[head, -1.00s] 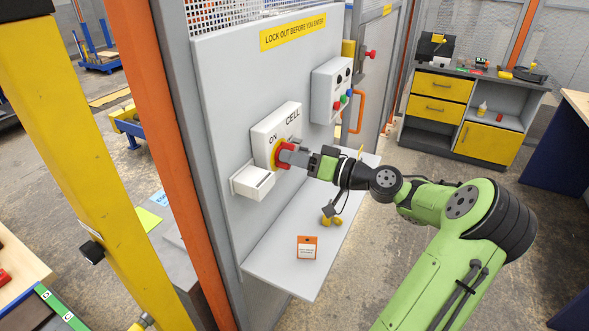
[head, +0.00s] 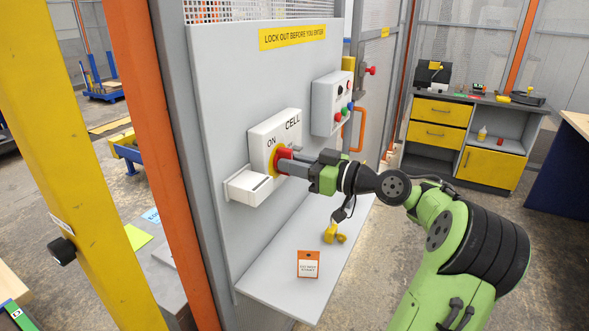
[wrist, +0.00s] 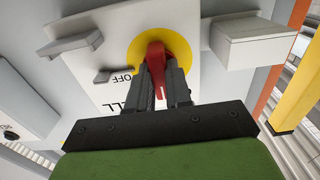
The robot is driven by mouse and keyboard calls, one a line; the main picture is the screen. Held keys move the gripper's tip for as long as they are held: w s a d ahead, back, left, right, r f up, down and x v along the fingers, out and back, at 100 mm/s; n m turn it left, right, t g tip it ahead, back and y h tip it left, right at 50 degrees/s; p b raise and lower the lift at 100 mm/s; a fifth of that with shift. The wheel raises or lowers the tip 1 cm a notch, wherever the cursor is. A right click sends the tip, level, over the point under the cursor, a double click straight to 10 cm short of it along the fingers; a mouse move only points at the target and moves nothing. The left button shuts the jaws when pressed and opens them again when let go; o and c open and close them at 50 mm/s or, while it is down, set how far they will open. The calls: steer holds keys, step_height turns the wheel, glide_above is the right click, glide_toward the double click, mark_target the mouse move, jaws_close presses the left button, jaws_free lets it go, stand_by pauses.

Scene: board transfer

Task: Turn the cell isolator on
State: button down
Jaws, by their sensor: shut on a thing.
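The cell isolator is a white box (head: 262,135) marked CELL and ON, on the grey panel. Its round yellow dial (wrist: 208,42) carries a red handle (wrist: 157,58). My gripper (head: 283,162) reaches the handle from the right. In the wrist view its two dark fingers (wrist: 160,88) are shut on either side of the handle. A white mark on the handle points down in that picture, away from the OFF label (wrist: 122,78) at the left. The ON label (head: 272,143) shows in the head view; the gripper hides part of the dial there.
The grey shelf (head: 275,285) below carries an orange-and-white tag (head: 308,268) and a yellow padlock-like item (head: 332,234). An orange post (head: 165,170) stands at the left.

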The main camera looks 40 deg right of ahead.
stand_by(0.4)
steer(key=c, duration=1)
jaws_free()
steer(key=shift+c, duration=0.2)
steer(key=p+v, duration=0.3)
steer(key=v, duration=1.2)
steer(key=shift+s, duration=0.35)
steer(key=shift+d, duration=0.1)
